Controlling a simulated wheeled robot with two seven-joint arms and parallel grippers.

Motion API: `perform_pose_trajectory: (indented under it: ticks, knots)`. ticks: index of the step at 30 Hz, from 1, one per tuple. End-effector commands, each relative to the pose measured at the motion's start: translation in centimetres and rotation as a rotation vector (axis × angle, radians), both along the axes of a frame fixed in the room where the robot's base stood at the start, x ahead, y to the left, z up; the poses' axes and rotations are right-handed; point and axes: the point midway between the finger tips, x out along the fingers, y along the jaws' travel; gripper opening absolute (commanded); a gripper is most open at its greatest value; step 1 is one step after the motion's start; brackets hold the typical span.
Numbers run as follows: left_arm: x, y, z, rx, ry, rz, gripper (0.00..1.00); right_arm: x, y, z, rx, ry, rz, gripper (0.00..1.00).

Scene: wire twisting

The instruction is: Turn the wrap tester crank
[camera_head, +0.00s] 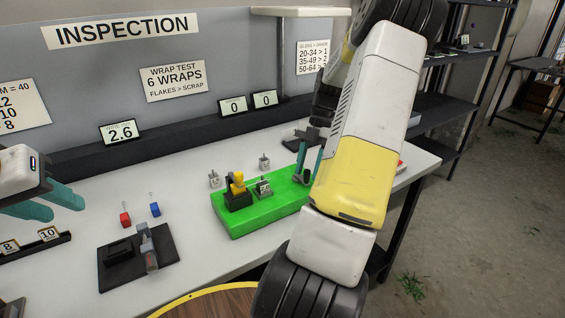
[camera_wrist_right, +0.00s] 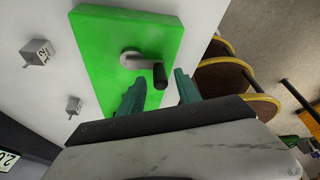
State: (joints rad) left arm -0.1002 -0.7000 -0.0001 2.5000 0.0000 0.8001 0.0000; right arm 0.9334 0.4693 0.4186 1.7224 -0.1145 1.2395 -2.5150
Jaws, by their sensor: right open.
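The wrap tester has a green base (camera_head: 262,208), also in the right wrist view (camera_wrist_right: 100,55). The crank has a grey arm (camera_wrist_right: 138,60) and a black handle (camera_wrist_right: 160,76). My right gripper (camera_wrist_right: 160,90) is open, and its teal fingers are on either side of the handle in the picture; contact cannot be told. In the head view my right gripper (camera_head: 311,163) is over the base's right end, where my arm hides the crank. My left gripper (camera_head: 44,203) is open and empty at the far left, away from the tester.
A yellow part on a black block (camera_head: 238,198) and a grey labelled block (camera_head: 264,187) show at the green base. Small grey weights (camera_head: 214,180) stand behind it.

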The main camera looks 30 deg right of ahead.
Motion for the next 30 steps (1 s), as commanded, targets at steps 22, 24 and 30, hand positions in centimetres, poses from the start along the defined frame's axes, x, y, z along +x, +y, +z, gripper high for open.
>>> perform_pose_trajectory:
  ticks: [22, 24, 30]
  knots:
    - [0.00, 0.00, 0.00, 0.000, 0.000, 0.000, 0.36, -0.23, 0.44, -1.15, -0.001, 0.000, 0.000, 0.00]
    - [0.00, 0.00, 0.00, 0.000, 0.000, 0.000, 0.36, -0.22, 0.45, -1.15, -0.001, 0.000, -0.001, 0.00]
    - [0.00, 0.00, 0.00, 0.000, 0.000, 0.000, 0.36, -0.22, 0.57, -1.12, -0.001, -0.002, -0.030, 0.00]
